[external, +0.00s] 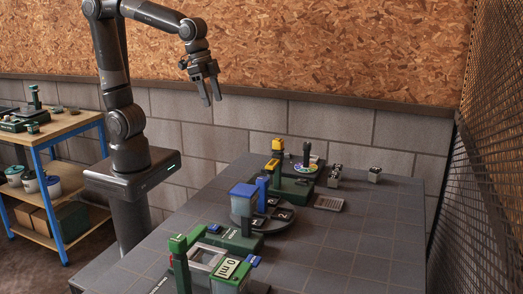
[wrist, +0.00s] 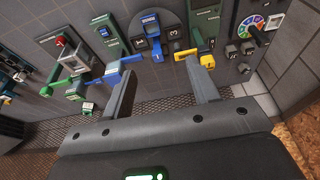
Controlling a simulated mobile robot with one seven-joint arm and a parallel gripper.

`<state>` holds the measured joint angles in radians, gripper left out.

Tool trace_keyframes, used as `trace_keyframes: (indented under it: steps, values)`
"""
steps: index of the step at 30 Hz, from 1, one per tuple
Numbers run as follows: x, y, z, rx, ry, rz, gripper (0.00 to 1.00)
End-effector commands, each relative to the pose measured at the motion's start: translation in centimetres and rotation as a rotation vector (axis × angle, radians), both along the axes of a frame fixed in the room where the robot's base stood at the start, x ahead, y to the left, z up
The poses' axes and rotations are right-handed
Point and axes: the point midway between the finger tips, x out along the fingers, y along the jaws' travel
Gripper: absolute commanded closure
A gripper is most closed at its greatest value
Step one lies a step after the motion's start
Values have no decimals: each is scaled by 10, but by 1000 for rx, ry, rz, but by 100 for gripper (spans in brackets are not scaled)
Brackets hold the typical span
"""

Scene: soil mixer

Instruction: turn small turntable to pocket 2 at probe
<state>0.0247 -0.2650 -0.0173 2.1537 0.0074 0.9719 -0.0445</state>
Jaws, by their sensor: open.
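The small dark round turntable (external: 281,227) sits on the table in the external view, with numbered blocks on it, one reading 2. A blue-topped station (external: 243,193) stands over its left side and hides part of it. In the wrist view the turntable (wrist: 170,18) is at the top middle, with a block marked 3 (wrist: 175,32). I cannot tell which part is the probe or which pocket is at it. My gripper (external: 211,98) is open and empty, high above the table and apart from the turntable. Its two fingers (wrist: 160,80) also show in the wrist view.
A green station with a white box (external: 230,273) stands at the near edge. A coloured wheel with a black handle (external: 307,158) and a yellow-topped post (external: 277,146) stand farther back. Small grey blocks (external: 374,174) sit behind. The table's right side (external: 375,245) is clear.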

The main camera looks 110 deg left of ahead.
Motion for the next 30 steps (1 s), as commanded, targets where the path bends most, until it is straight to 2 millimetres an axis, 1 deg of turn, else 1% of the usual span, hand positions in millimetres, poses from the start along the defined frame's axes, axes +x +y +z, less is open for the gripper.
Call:
trace_keyframes:
  steps: [1,5,8,11,15,18,21,24,30]
  values:
    - [15,-2,-5,1,24,-2,45]
    - [51,-8,-17,1,75,-3,45]
    - [77,-12,-30,1,114,-2,45]
    - [103,-17,-46,1,153,-2,45]
    - [138,-24,-73,1,206,-2,45]
    - [157,-29,-91,1,239,-1,45]
    - [171,-32,-106,1,261,0,45]
    - [179,-34,-115,1,275,0,45]
    - [183,-35,-129,1,284,1,45]
